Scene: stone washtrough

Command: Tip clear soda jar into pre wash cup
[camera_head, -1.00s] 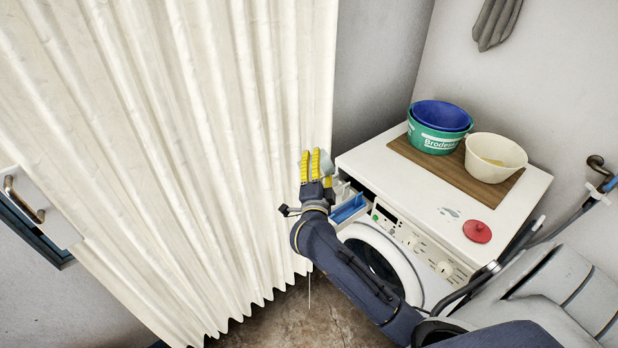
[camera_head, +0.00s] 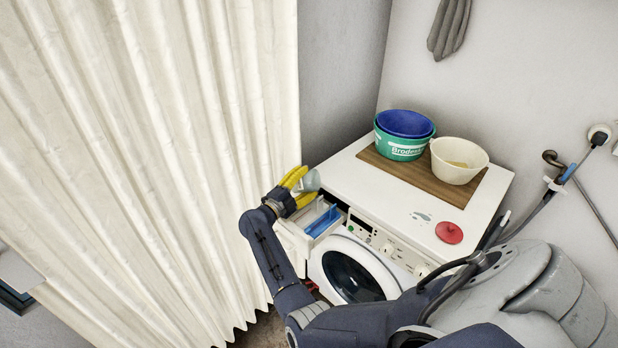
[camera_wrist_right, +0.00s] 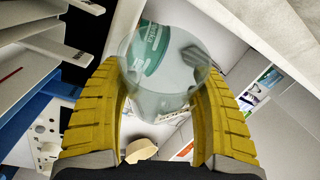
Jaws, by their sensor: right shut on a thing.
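My right gripper (camera_head: 291,180) has yellow fingers shut on a clear jar (camera_head: 309,182). The jar is see-through and tilted in the head view. In the wrist view the jar (camera_wrist_right: 165,75) sits between both fingers; I cannot make out its contents. The gripper is just above and left of the washing machine's pulled-out detergent drawer (camera_head: 308,222), which has a blue compartment (camera_head: 323,221). White drawer walls also show at the left of the wrist view. I cannot tell which compartment is the pre wash cup. My left gripper is not in view.
The white washing machine top (camera_head: 400,212) holds a red lid (camera_head: 449,232). A wooden board (camera_head: 420,181) at its back carries a green tub (camera_head: 402,152) with a blue bowl (camera_head: 405,123) inside, and a cream bowl (camera_head: 460,160). A pleated curtain (camera_head: 150,150) hangs at left.

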